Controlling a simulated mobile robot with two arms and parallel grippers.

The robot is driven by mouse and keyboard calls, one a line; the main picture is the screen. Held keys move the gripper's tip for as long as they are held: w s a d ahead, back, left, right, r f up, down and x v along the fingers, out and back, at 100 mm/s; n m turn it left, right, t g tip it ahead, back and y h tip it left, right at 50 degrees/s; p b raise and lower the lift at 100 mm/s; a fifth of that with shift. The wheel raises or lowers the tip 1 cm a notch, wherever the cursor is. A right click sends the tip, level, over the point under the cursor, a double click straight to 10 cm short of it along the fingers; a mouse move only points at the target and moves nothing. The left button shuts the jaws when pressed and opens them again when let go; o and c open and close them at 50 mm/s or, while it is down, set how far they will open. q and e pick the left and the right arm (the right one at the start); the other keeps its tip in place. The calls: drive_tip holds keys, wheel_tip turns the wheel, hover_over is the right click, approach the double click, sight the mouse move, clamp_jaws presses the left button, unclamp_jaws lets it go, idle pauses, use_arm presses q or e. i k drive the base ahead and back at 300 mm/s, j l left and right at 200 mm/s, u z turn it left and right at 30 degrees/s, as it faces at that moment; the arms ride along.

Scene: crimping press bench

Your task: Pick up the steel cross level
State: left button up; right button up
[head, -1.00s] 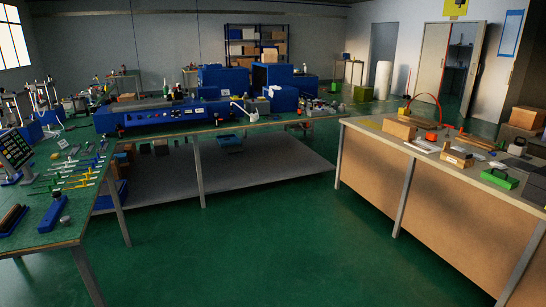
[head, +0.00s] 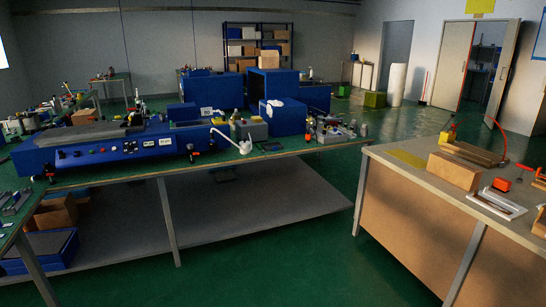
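I cannot make out the steel cross level for certain; small items on the benches are too small or dark to tell apart. A long bench (head: 320,148) crosses the middle of the head view, with a long blue machine (head: 110,153) on its left part. A second bench (head: 415,212) stands at the right. Neither of my grippers shows in the head view.
The right bench carries a cardboard box (head: 453,171), a white frame (head: 496,203) and a small red object (head: 501,184). A corner of another bench (head: 12,228) shows at the left edge. Green floor (head: 300,255) lies open between the benches.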

sight(221, 121)
drive_tip(key=i+u, duration=0.1)
drive_tip(key=i, duration=0.6)
drive_tip(key=i+l+u, duration=0.1)
drive_tip(key=i, duration=0.6)
drive_tip(key=i+l+u, duration=0.1)
drive_tip(key=i, duration=0.6)
drive_tip(key=l, duration=0.1)
